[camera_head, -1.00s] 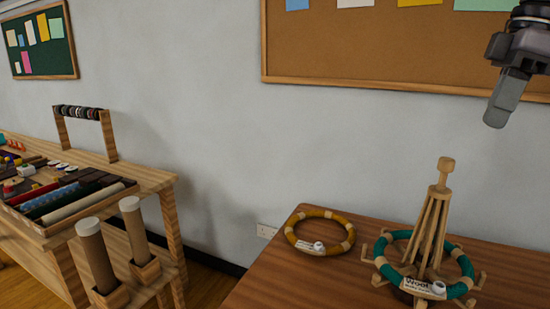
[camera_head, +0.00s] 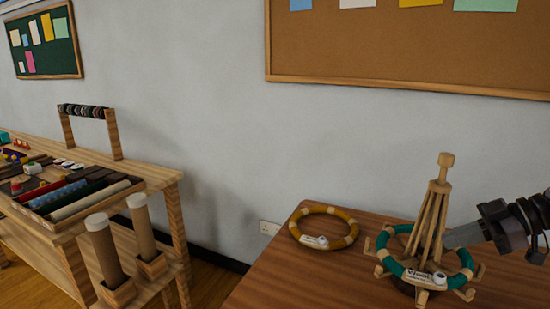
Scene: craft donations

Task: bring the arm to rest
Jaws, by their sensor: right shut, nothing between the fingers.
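My right gripper (camera_head: 462,236) comes in from the right edge, low, with its fingers pointing left. It is shut and empty. In the picture its tip lies beside the wooden stand (camera_head: 434,212), partly behind the stand's slats; I cannot tell whether they touch. A teal ring (camera_head: 391,266) with pale bands and a white tag lies around the lower part of the stand. My left gripper is not in view.
A yellow-brown ring (camera_head: 345,220) with a tag lies on the brown table (camera_head: 275,285), left of the stand. A wooden workbench (camera_head: 160,178) with a filled tray, a rail and upright rolls stands at the left. A cork board (camera_head: 400,55) hangs behind. The table's front middle is clear.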

